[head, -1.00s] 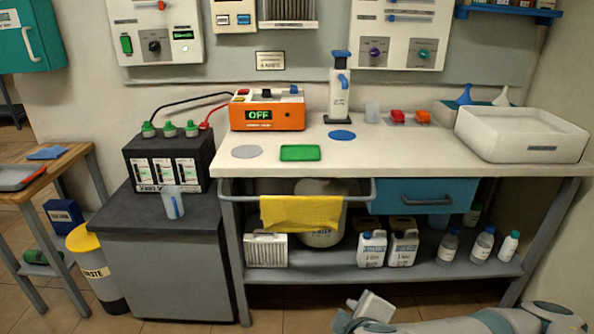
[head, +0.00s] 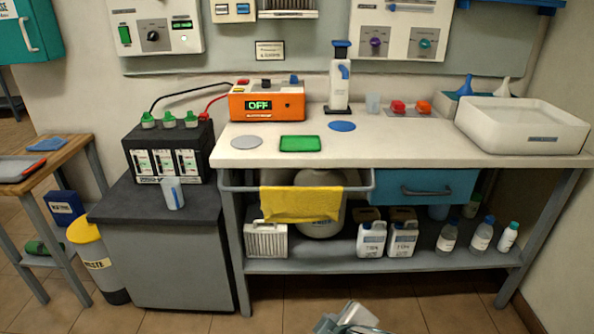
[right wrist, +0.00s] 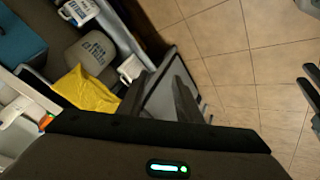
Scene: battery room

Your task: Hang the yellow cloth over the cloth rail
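The yellow cloth (head: 300,204) hangs draped over the cloth rail (head: 232,188) at the front of the workbench. It has a straight lower edge, and its back side is hidden. In the right wrist view the cloth (right wrist: 88,92) lies left of my right gripper (right wrist: 160,80), whose two dark fingers stand apart with no cloth between them. Part of my right gripper (head: 348,318) shows at the bottom of the head view, in front of and below the cloth, clear of it. My left gripper is not in the head view; dark prongs at the right wrist view's right edge are unclear.
The workbench (head: 390,150) has a blue drawer (head: 425,187) right of the cloth. Its lower shelf (head: 385,266) holds jugs and bottles. A dark cabinet (head: 160,215) and a yellow-lidded waste bin (head: 98,262) stand at the left. The floor in front is clear.

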